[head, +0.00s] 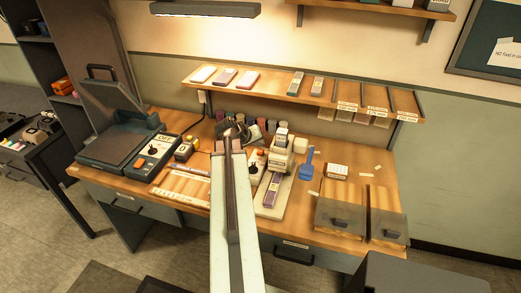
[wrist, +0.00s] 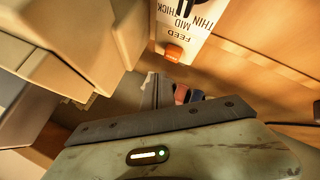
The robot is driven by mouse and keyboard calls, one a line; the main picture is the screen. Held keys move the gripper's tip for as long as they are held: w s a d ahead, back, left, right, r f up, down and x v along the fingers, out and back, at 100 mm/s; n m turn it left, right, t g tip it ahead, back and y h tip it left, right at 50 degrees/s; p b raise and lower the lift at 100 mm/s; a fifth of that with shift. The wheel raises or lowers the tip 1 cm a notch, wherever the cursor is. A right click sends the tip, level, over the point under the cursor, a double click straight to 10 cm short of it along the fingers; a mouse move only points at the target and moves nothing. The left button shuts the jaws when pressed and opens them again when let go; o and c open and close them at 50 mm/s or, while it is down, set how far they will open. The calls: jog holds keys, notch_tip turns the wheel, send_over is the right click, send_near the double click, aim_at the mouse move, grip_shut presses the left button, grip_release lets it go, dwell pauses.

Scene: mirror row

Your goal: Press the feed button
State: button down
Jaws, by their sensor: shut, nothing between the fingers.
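The feed button is a small orange button (wrist: 173,53) on a white panel (wrist: 186,28) in the wrist view. The panel carries the words FEED, THIN, MID and THICK, which appear upside down. My gripper (wrist: 157,90) is shut and empty, just below the button in the picture; a gap shows between them. In the head view my arm reaches forward over the bench, and my gripper (head: 231,131) is at its far end, left of a cream machine (head: 283,157).
Pale blocky machine parts (wrist: 75,40) fill the left of the wrist view, close to my gripper. In the head view a control box with a dial (head: 155,150) stands left of my arm. Several dark pots (head: 245,115) stand behind. A loaded shelf (head: 300,88) hangs above.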

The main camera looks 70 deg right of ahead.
aim_at(259, 152)
jog(key=shift+r+p, duration=1.55)
jog(key=shift+r, duration=0.4)
jog(key=shift+f, duration=0.1)
jog(key=shift+w, duration=0.1)
jog(key=w+a+n+t, duration=0.15)
jog(key=w+a, duration=0.35)
jog(key=w, duration=0.5)
jog(key=w+a+n+t, duration=0.1)
jog(key=w+a+n, duration=0.1)
jog(key=w+a, duration=0.5)
jog(key=w+a+f+n+t+y, duration=0.2)
jog(key=w+a+n+t, duration=0.1)
jog(key=w+a, duration=1.25)
jog(key=w+a+f+n+y, duration=0.2)
jog(key=w+a, duration=0.1)
jog(key=a, duration=1.1)
jog(key=w+a+f+n+y, duration=0.1)
jog(key=w+a+n+y, duration=0.15)
jog(key=a, duration=1.15)
jog(key=s+a+f+n+g+y, duration=0.1)
jog(key=s+a+f+g+y, duration=0.1)
jog(key=s+a, duration=0.5)
jog(key=shift+a+g, duration=0.55)
jog(key=shift+a, duration=1.25)
